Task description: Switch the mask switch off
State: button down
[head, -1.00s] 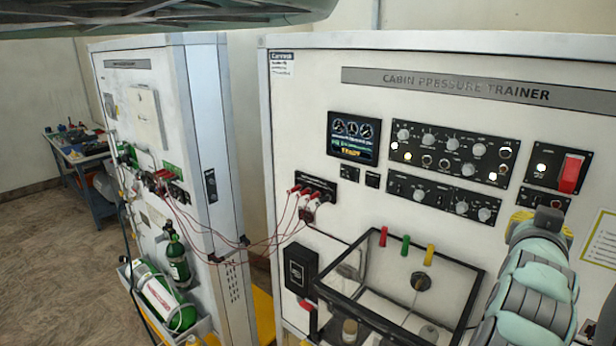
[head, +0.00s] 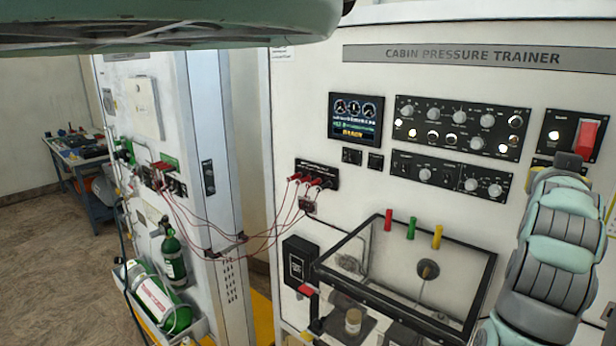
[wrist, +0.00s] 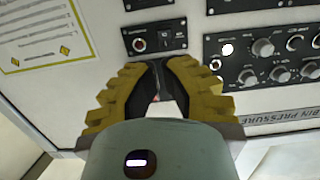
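In the wrist view, which is turned about upside down, my gripper (wrist: 156,66) points at the trainer's wall. Its yellow fingers converge and the dark tips appear to meet, with nothing clearly held. Its tips are over or just below a small black switch panel (wrist: 150,41) with several controls; contact cannot be told. The labels are too small to read, so I cannot tell which control is the mask switch. In the head view, a large red switch (head: 586,138) sits on a black panel at the right. My arm hides most of the area below it.
A knob panel (head: 461,128) with lit lamps and a screen (head: 355,118) are left of the red switch. A clear-fronted box (head: 410,262) with coloured clips juts out below. Red cables (head: 262,238) run to the left cabinet. A notice (wrist: 55,33) is beside my gripper.

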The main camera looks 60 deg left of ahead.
jog(key=p+x, duration=0.6)
jog(key=x, duration=0.1)
dwell(0.3)
jog(key=shift+w, duration=0.1)
jog(key=shift+f, duration=0.1)
